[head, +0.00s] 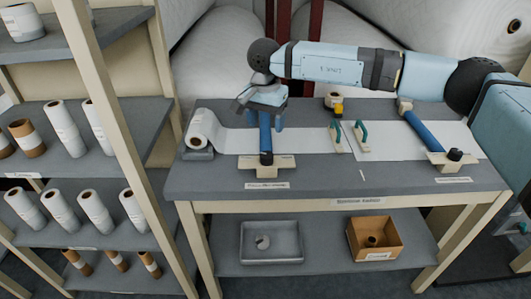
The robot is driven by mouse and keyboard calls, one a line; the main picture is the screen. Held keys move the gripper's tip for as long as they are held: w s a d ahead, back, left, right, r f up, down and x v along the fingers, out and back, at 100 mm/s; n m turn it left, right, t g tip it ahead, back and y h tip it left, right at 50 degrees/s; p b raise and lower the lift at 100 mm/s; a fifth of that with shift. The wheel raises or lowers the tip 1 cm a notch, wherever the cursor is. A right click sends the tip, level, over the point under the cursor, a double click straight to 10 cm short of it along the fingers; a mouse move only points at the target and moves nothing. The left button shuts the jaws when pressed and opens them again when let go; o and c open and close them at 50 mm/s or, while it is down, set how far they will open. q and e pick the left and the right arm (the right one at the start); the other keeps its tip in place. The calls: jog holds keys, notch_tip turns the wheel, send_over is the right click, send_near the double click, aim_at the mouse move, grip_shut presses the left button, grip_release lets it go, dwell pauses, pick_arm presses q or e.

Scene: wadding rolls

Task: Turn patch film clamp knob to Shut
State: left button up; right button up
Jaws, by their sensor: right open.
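Two blue clamp bars lie across the white film on the grey workbench, each on a cream base plate with a label too small to read surely. The left clamp bar (265,135) is partly hidden at its far end by my right gripper (265,122). That gripper is open, pointing down, with a finger on each side of the bar; contact cannot be told. The right clamp bar (424,130) ends in a dark round knob (455,155) and stands clear of the gripper. I cannot tell which is the patch film clamp. My left gripper is out of view.
A white film roll (200,130) sits at the bench's left end. Two green-handled tools (361,138) and a yellow-black item (338,108) lie mid-bench. A grey tray (271,242) and cardboard box (375,238) stand on the lower shelf. A roll rack stands left.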

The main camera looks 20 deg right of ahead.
aim_at(267, 154)
notch_tip(267, 154, down, 10)
jog(key=shift+s+f, duration=0.1)
jog(key=shift+f, duration=0.05)
dwell(0.3)
jog(key=c, duration=0.9)
